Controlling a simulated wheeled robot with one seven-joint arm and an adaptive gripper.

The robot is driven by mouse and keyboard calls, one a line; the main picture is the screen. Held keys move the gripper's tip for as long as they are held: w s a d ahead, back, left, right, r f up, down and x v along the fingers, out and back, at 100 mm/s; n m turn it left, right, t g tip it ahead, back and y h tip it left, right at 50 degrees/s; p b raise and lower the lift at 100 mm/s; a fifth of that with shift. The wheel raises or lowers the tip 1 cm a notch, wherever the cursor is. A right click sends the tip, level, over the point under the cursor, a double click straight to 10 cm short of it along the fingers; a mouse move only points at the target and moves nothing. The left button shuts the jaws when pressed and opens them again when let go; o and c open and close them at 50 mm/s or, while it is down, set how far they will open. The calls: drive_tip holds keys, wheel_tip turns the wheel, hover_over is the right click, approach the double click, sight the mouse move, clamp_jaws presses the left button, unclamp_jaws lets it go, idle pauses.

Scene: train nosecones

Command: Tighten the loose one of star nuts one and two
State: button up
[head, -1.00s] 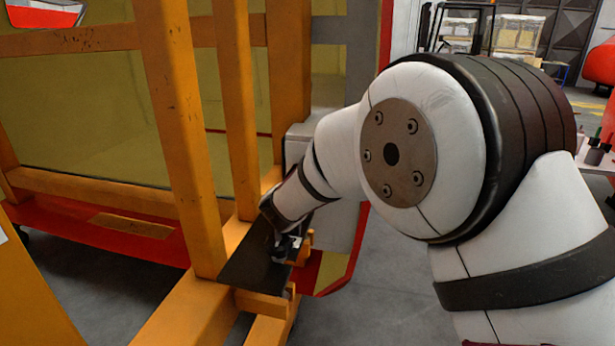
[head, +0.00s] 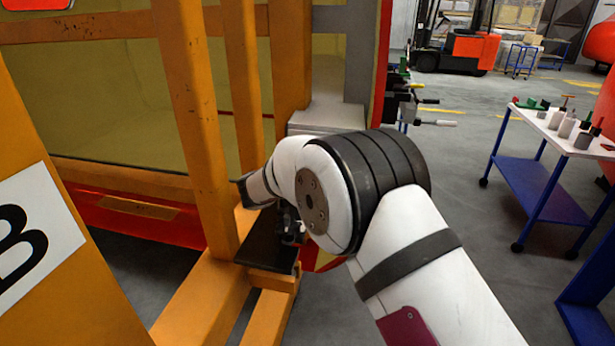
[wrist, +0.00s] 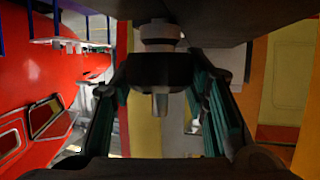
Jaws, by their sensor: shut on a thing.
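A black star nut (wrist: 160,70) sits under a dark plate in the wrist view, on a metal stud whose end sticks out below it. A pale metal collar shows above it. My gripper (wrist: 158,78) has its teal-padded fingers on both sides of this nut and is shut on it. In the head view my gripper (head: 290,226) is at the dark plate (head: 268,242) on the orange frame, largely hidden by my arm. I cannot tell whether this is nut one or two, or whether it is loose. No second star nut is clearly visible.
Orange posts (head: 205,120) stand left of my arm, and a panel with a large "B" (head: 35,225) is close at lower left. A blue trolley (head: 540,188) with small parts stands at right. A forklift (head: 465,45) is far behind. Grey floor lies open between.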

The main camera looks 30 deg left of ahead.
idle(0.3)
drive_tip(key=o, duration=1.2)
drive_tip(key=shift+c, duration=0.2)
drive_tip(key=v, duration=1.2)
